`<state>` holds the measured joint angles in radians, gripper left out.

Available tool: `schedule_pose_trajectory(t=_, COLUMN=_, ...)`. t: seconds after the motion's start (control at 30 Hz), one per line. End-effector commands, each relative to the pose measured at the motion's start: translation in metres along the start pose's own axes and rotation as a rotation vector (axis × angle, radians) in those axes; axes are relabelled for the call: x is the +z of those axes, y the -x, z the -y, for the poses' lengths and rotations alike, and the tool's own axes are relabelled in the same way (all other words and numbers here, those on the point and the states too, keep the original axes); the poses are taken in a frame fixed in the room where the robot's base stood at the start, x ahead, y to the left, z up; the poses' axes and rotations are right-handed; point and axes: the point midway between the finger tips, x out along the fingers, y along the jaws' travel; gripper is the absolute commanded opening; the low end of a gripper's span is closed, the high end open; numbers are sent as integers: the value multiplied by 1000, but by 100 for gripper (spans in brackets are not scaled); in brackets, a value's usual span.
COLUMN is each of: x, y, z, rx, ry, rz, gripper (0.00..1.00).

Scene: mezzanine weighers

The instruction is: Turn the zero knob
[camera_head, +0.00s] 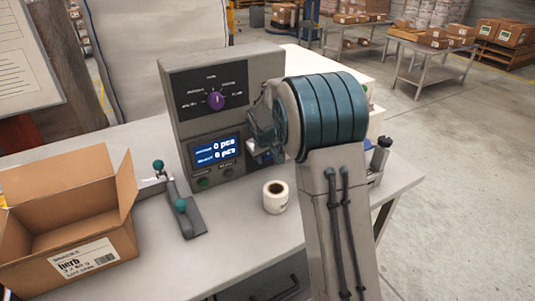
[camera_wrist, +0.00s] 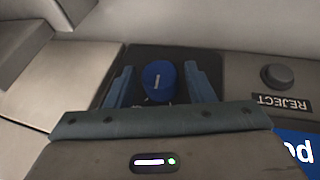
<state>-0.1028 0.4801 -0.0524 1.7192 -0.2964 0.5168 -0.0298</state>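In the wrist view a round blue knob (camera_wrist: 159,82) with a white pointer line stands on a dark panel. The marking beside it is mostly hidden by my gripper, so I cannot read it. My gripper (camera_wrist: 160,78) is open, with one blue finger on each side of the knob and small gaps between. In the head view my gripper (camera_head: 265,150) is at the right part of the grey weigher console (camera_head: 180,130), and my arm hides that side, including the blue knob. A purple selector knob (camera_head: 216,101) sits on the console's upper dark panel.
A REJECT button (camera_wrist: 278,77) is right of the knob, near a blue display (camera_wrist: 296,146). The console's screen (camera_head: 216,149) is lit. A label roll (camera_head: 276,196), a stand with teal knobs (camera_head: 184,210) and an open carton (camera_head: 75,225) share the table.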

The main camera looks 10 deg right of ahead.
Motion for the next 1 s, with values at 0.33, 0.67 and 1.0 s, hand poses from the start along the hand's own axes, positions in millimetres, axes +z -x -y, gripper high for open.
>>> schedule_pose_trajectory(t=0.33, x=0, y=0, z=1, rx=5, ry=3, rz=-1, gripper=14)
schedule_pose_trajectory(t=0.67, x=1, y=-5, z=6, rx=92, ry=41, rz=-9, gripper=14)
schedule_pose_trajectory(t=1.0, x=3, y=-8, z=9, rx=273, ry=111, rz=-20, gripper=14)
